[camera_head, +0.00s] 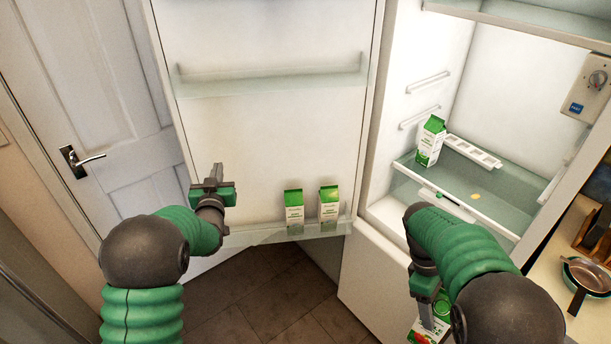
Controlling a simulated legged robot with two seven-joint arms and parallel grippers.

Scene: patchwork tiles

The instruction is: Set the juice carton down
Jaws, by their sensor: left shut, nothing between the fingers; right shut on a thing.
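My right gripper (430,311) points down at the lower right, shut on a green and white juice carton (422,335). This carton is partly cut off by the bottom edge of the picture and partly hidden by my gripper and arm. It hangs low in front of the fridge. My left gripper (211,182) is shut and empty, in front of the open fridge door. Two similar cartons, one on the left (294,213) and one on the right (329,207), stand in the lower door shelf (262,236). Another carton (430,143) stands upright inside the fridge on the glass shelf (466,187).
The fridge door (270,130) stands open. The glass shelf has free room right of its carton, beside a white rack (473,152) and a small yellowish round spot. A counter with pans (587,274) is at the right. A closed room door (105,115) is at the left.

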